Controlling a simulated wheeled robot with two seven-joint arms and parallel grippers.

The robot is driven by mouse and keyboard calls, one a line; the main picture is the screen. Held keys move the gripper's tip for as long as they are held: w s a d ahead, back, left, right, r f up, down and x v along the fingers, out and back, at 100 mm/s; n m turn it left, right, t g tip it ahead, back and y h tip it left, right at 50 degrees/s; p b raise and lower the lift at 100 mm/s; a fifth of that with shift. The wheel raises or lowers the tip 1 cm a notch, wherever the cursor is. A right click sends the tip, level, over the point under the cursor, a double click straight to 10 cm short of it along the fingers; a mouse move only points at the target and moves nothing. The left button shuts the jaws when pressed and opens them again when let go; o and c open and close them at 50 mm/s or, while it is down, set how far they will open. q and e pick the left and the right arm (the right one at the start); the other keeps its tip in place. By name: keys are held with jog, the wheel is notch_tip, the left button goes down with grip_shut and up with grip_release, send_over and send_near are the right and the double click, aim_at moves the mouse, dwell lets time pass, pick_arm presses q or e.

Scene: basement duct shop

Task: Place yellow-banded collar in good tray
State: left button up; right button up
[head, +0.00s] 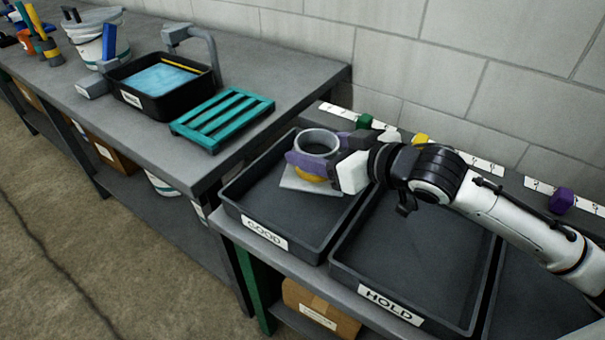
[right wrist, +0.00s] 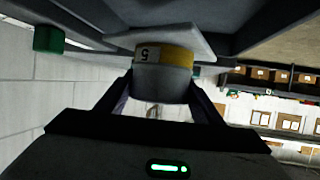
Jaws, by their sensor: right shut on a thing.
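The yellow-banded collar (head: 317,139), a grey ring with a yellow band low on its side, is at the good tray (head: 299,214). My right gripper (head: 322,160) is shut on it, with purple fingers on either side. In the right wrist view the collar (right wrist: 161,78) sits between the fingers, its yellow band and a label marked 5 beside a pale flat plate (right wrist: 165,42). That plate (head: 306,185) lies in the good tray under the collar; I cannot tell whether the collar touches it. My left gripper is not in view.
The hold tray (head: 405,262) stands empty on the right, under my right arm. A bench on the left holds a teal slatted rack (head: 222,119), a black tub (head: 146,105) of blue liquid and a white bucket (head: 88,42). A block wall stands behind.

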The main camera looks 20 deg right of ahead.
aim_at(349, 208)
jog(key=f, duration=0.3)
jog(key=shift+s+f, duration=0.2)
jog(key=shift+s, duration=0.1)
jog(key=shift+f+b, duration=0.5)
jog(key=shift+f, duration=1.85)
jog(key=o, duration=1.2)
jog(key=shift+f, duration=0.1)
jog(key=shift+c, duration=0.2)
jog(key=v, duration=0.9)
jog(key=shift+s+d, duration=0.1)
jog(key=shift+s, duration=0.15)
jog(key=shift+v, duration=1.25)
